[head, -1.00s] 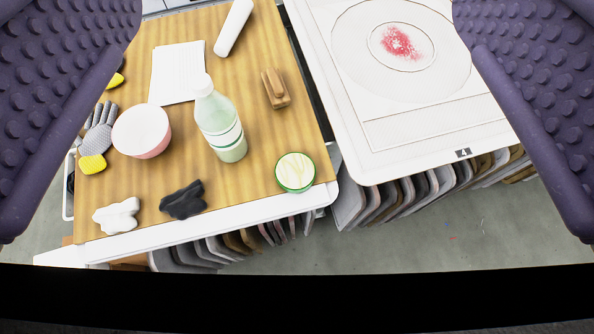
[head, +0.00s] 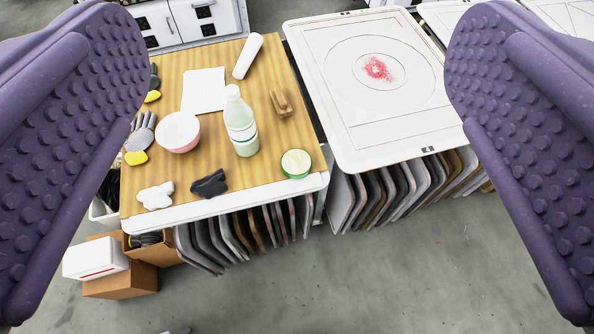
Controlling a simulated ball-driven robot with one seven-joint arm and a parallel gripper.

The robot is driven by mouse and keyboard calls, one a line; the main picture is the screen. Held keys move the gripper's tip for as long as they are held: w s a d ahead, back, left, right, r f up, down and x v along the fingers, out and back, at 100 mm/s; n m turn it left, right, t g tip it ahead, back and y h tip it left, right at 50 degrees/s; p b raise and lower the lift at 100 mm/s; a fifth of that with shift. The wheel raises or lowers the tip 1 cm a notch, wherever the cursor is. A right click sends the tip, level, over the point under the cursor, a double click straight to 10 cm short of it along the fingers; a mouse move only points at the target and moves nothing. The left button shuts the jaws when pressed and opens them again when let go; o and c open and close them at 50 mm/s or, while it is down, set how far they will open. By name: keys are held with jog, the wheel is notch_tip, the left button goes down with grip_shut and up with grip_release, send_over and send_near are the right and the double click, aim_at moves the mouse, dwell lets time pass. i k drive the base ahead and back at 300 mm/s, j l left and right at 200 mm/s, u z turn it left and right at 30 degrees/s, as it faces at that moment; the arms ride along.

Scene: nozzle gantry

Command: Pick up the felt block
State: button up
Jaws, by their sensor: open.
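A small brown block with a raised grip on top (head: 281,103), which looks like the felt block, lies on the wooden tabletop (head: 270,150) near its right edge. Its underside is hidden, so I cannot see any felt. My gripper (head: 296,60) is open, with its two purple studded fingers wide apart at the left and right of the picture. Nothing is between the fingers. The block appears beyond and below the gripper, apart from it.
Near the block are a green-labelled bottle (head: 241,122), a round green-rimmed tin (head: 296,163) and a white roll (head: 248,56). A pink bowl (head: 178,132), paper (head: 204,91), gloves and cloths lie left. A white printing table (head: 400,130) stands right. Foreground floor is open.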

aim_at(283, 109)
jog(key=i+l, duration=0.2)
jog(key=i, duration=0.3)
jog(key=i+l+u, duration=0.1)
jog(key=i, duration=0.4)
jog(key=i+l, duration=0.3)
jog(key=i, duration=0.2)
